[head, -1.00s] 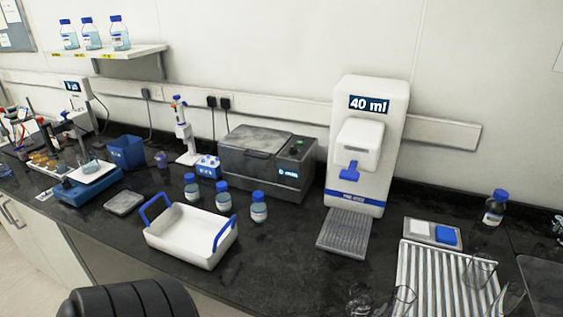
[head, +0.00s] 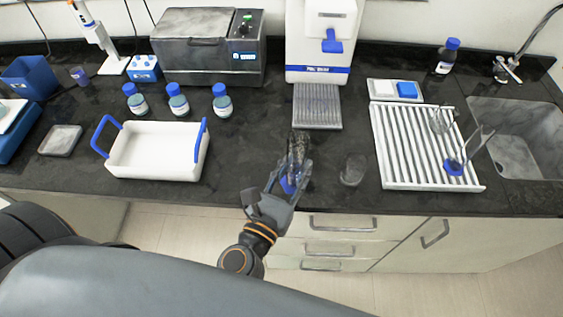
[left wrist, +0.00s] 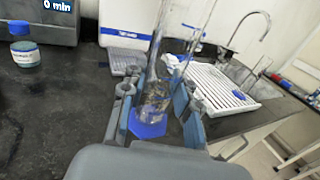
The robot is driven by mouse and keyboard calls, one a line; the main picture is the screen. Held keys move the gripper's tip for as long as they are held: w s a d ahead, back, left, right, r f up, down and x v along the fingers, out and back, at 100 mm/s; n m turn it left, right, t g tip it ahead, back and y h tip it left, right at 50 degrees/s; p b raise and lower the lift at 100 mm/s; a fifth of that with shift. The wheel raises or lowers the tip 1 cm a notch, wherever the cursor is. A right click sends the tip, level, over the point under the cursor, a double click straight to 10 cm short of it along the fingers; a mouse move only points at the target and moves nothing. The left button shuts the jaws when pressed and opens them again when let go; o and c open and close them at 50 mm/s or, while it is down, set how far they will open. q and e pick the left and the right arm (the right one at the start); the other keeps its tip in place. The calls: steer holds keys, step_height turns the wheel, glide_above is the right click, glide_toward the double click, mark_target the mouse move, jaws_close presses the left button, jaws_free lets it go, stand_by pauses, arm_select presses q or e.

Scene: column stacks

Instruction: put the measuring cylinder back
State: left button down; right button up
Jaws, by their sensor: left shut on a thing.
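A clear glass measuring cylinder (head: 298,148) with a blue base is between the fingers of my left gripper (head: 284,183), near the counter's front edge. In the left wrist view the cylinder (left wrist: 154,92) stands roughly upright between the fingers, with its blue base (left wrist: 148,125) low in the gripper (left wrist: 158,103). The gripper is shut on it. I cannot tell whether the base touches the counter. A second clear vessel with a blue base (head: 454,167) is on the white ribbed drying rack (head: 388,150) at the right. My right gripper is not in view.
A clear glass beaker (head: 353,170) stands between my left gripper and the rack. A white tray (head: 152,160) with blue handles is at the left, with blue-capped bottles (head: 178,101) behind it. A white dispenser (head: 319,45) stands behind the gripper. A sink (head: 515,125) is far right.

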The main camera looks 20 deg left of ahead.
arm_select(q)
steer(key=w+a+f+b, duration=0.1)
steer(key=f, duration=0.2)
steer(key=w+a+f+b, duration=0.1)
steer(key=w+f+b, duration=0.1)
steer(key=f, duration=0.1)
steer(key=w+a+f+b, duration=0.2)
steer(key=f, duration=0.1)
steer(key=shift+w, duration=0.15)
steer(key=shift+f+b, duration=0.3)
steer(key=shift+f, duration=0.1)
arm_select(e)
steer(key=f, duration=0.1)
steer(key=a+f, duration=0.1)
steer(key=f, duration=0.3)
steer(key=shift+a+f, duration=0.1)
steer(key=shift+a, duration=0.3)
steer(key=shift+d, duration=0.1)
arm_select(q)
steer(key=shift+f, duration=0.15)
steer(key=c, duration=1)
jaws_free()
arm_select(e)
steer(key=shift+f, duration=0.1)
